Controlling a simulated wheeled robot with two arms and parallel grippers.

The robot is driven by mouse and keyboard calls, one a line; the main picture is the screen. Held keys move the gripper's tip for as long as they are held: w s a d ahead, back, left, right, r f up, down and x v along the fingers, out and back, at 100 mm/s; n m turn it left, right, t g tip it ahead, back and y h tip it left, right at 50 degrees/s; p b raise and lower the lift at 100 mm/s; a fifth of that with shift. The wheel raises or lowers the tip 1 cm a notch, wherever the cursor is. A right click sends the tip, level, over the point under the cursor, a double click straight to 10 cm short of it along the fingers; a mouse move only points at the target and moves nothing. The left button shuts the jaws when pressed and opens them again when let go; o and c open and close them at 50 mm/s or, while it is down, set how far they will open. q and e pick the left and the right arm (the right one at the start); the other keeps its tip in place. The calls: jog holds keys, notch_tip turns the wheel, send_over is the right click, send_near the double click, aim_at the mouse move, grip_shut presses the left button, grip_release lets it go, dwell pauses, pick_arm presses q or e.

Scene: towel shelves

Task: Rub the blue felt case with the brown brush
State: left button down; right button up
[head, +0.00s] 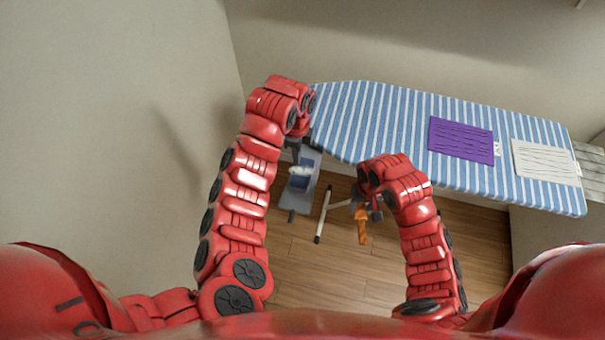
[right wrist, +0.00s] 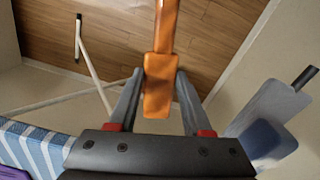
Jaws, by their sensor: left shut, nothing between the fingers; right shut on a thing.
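An orange-brown brush (head: 362,226) hangs below my right gripper (head: 360,208), over the floor at the near side of the ironing board. In the right wrist view my right gripper (right wrist: 160,82) is shut on the brush (right wrist: 159,88), its fingers on either side. My left gripper (head: 295,150) is shut and empty beside the board's left end, partly hidden by my arm. A purple-blue flat piece (head: 461,142) with dark lines and a white tag lies on the board; I cannot tell if it is the felt case. A small blue patch (head: 302,178) shows on a grey holder.
The blue-and-white striped ironing board (head: 370,120) has free room left of the purple-blue piece. A white lined piece (head: 545,162) lies at its right. The grey holder (head: 305,200) and a pale board leg (head: 322,215) stand below. Walls are left and behind.

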aim_at(297, 171)
pick_arm(q)
jog(key=shift+f+b, duration=0.45)
jog(key=shift+f, duration=1.6)
pick_arm(e)
jog(key=shift+f, duration=0.55)
pick_arm(q)
jog(key=shift+f+b, duration=0.55)
jog(key=shift+f, duration=0.05)
pick_arm(e)
jog(key=shift+f, duration=0.5)
pick_arm(q)
jog(key=shift+r, duration=0.1)
